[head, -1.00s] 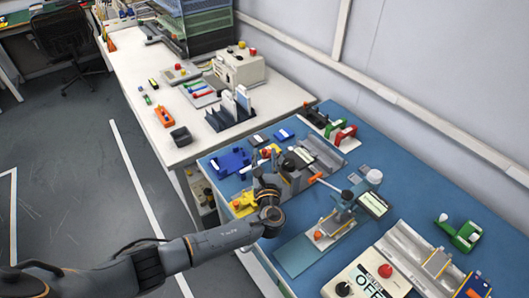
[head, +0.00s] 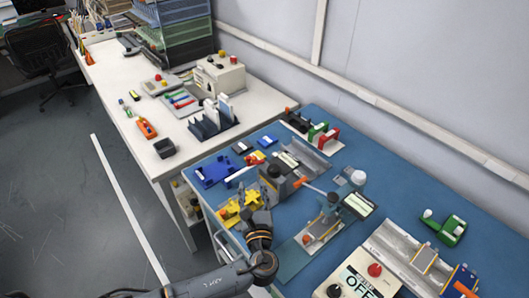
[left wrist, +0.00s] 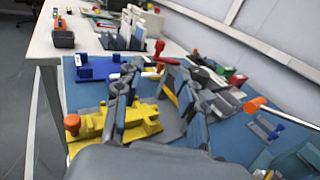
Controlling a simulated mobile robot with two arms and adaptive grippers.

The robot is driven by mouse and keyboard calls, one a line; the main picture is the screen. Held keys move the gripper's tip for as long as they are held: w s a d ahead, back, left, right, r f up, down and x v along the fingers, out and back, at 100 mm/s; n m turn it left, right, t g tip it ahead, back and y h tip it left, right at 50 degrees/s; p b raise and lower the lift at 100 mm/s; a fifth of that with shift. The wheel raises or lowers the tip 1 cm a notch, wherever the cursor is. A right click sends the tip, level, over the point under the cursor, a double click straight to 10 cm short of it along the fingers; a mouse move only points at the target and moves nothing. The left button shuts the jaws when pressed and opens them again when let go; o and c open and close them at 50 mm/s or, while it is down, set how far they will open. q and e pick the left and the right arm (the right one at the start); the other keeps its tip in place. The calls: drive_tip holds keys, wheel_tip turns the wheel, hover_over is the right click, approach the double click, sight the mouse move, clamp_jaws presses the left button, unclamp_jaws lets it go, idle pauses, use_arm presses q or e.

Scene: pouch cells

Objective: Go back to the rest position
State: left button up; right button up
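My left gripper (head: 255,191) is over the near left edge of the blue-topped table (head: 392,182), beside a yellow fixture (head: 231,209). In the left wrist view my left gripper (left wrist: 149,72) has its two fingers spread apart, with nothing between them. The yellow fixture (left wrist: 142,126) shows behind and between the fingers, lower down. My left forearm comes in from the bottom of the head view. My right gripper is in neither view.
A blue fixture (head: 213,172), a grey press with an orange-handled lever (head: 313,188) and a control box with a red button (head: 357,281) stand on the blue table. A white table (head: 110,72) adjoins at the back left.

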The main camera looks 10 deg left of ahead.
use_arm(q)
drive_tip(key=s+a+f+n+g, duration=0.1)
drive_tip(key=s+n+g, duration=0.1)
drive_tip(key=n, duration=0.1)
drive_tip(key=s+a+f+n+g, duration=0.1)
drive_tip(key=s+f+n+g, duration=0.1)
drive_tip(key=n, duration=0.1)
drive_tip(key=s+a+f+n+g, duration=0.1)
drive_tip(key=s+n, duration=0.1)
drive_tip(key=n, duration=0.1)
drive_tip(key=shift+s+f+n+g, duration=0.4)
drive_tip(key=s+a+n+g+h, duration=0.3)
drive_tip(key=s+n+g+h, duration=0.4)
drive_tip(key=s+n, duration=1.4)
wheel_tip(320, 180, down, 25)
drive_tip(key=s+m+g, duration=0.1)
drive_tip(key=s+g, duration=0.1)
drive_tip(key=s+a+f+g, duration=0.1)
drive_tip(key=s+a+f, duration=0.2)
drive_tip(key=s+f, duration=1.4)
drive_tip(key=shift+f+y, duration=0.25)
drive_tip(key=shift+y, duration=0.15)
